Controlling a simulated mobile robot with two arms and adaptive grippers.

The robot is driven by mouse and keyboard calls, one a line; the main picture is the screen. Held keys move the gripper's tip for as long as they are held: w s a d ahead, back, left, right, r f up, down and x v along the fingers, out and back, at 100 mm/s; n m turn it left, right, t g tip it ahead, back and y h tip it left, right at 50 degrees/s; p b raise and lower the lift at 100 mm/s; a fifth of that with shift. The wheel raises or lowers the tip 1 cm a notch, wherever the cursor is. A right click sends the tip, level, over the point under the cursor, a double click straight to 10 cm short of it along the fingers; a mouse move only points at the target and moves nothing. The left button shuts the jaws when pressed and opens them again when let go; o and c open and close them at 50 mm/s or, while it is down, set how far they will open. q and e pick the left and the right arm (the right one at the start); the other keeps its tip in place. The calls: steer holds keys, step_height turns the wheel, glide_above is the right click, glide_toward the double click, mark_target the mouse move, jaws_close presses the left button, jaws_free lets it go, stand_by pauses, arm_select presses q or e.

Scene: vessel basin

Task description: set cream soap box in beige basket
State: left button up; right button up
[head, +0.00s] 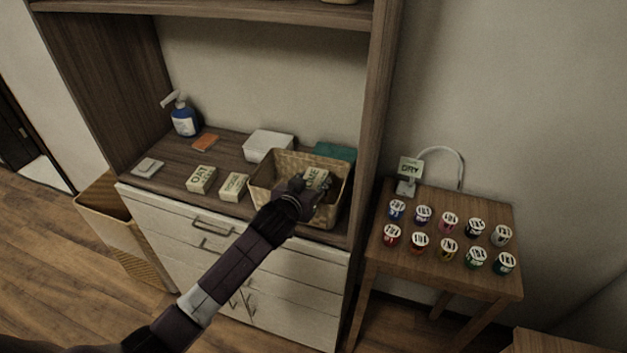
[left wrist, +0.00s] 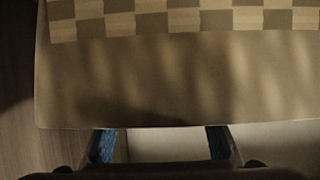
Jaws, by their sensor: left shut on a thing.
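The beige basket (head: 268,201) is woven and open, at the right end of the wooden shelf top. My left gripper (head: 303,187) is over the basket, shut on a cream soap box (head: 317,177) with dark lettering. The box is tilted and shows within the basket's outline; I cannot tell whether it touches the bottom. In the left wrist view, the two blue-padded fingers (left wrist: 163,146) stand apart with a pale surface between them. A checkered woven band and a plain beige surface fill most of that view. My right gripper is not in view.
Two similar cream boxes (head: 201,179) (head: 234,187) lie left of the basket. A white container (head: 268,146), a teal item (head: 335,152), an orange block (head: 205,142) and a blue pump bottle (head: 183,118) stand nearby. The cabinet's upright panel (head: 372,120) rises right of the basket.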

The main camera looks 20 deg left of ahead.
arm_select(q)
steer(key=shift+f, duration=0.1)
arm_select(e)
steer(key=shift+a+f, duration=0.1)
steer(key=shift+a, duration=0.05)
arm_select(q)
steer(key=shift+f, duration=0.25)
steer(key=shift+s+f, duration=0.25)
steer(key=shift+f, duration=0.1)
steer(key=o, duration=1.2)
steer(key=shift+s+a+f+b, duration=0.1)
steer(key=shift+f+b, duration=0.1)
steer(key=shift+b, duration=0.1)
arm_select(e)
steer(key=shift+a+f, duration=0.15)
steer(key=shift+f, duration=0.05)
arm_select(q)
steer(key=shift+r+p, duration=0.45)
steer(key=shift+r, duration=0.4)
steer(key=shift+s+f+b, duration=0.15)
steer(key=shift+s+b, duration=0.05)
steer(key=shift+b, duration=0.1)
steer(key=r+b+v, duration=0.1)
steer(key=v, duration=1)
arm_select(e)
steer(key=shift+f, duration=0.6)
